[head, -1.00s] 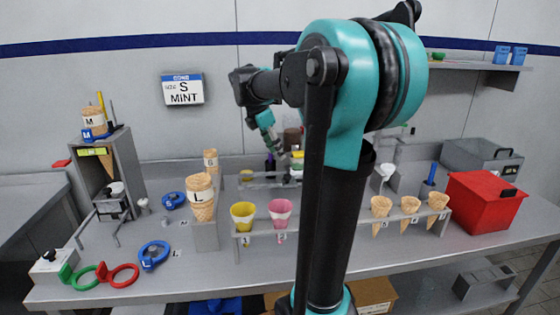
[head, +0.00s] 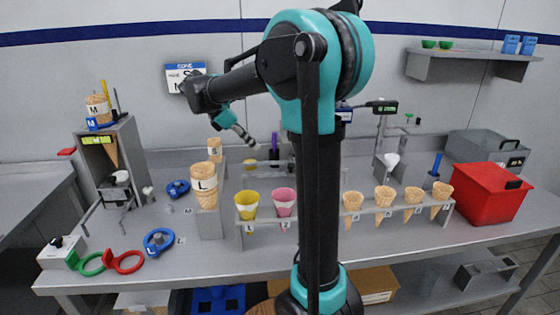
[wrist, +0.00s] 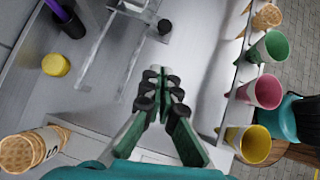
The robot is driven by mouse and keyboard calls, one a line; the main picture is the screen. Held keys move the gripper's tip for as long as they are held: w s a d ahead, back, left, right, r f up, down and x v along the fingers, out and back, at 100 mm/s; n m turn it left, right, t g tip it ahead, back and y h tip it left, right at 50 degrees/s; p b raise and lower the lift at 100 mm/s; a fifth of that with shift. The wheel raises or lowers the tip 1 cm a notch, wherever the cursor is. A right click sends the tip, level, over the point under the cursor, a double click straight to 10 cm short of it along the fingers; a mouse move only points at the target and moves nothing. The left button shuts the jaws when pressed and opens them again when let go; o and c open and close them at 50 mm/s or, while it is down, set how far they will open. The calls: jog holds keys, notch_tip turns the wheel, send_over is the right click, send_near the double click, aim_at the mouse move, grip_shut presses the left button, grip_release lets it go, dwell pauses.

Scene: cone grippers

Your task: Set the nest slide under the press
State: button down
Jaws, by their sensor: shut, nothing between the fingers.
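A tall grey housing (head: 128,150), which looks like the press, stands at the left of the bench. A cone shows inside its open front, below a yellow-green display. A small grey block with a pale rounded top (head: 117,188), probably the nest slide, sits at its foot by two thin rails (head: 90,213); I cannot tell if it lies under the press. My gripper (head: 254,145) is shut and empty in the air above the bench's middle, well right of the press. Its closed fingers (wrist: 158,80) show over bare bench in the wrist view; the press is not seen there.
A cone stack marked L (head: 204,187) on a grey post stands between press and gripper. A rack (head: 345,217) with cups and cones runs along the front. Blue rings (head: 159,242), red and green loops (head: 124,262) and a red box (head: 485,192) are on the bench.

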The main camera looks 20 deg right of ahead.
jog(key=d+r+x, duration=0.1)
jog(key=x, duration=1.1)
jog(key=shift+d, duration=0.55)
jog(key=shift+s+d, duration=0.1)
jog(key=shift+s, duration=0.05)
jog(key=s+d, duration=0.1)
jog(key=d, duration=0.7)
jog(key=shift+s+d, duration=0.25)
jog(key=shift+s, duration=0.1)
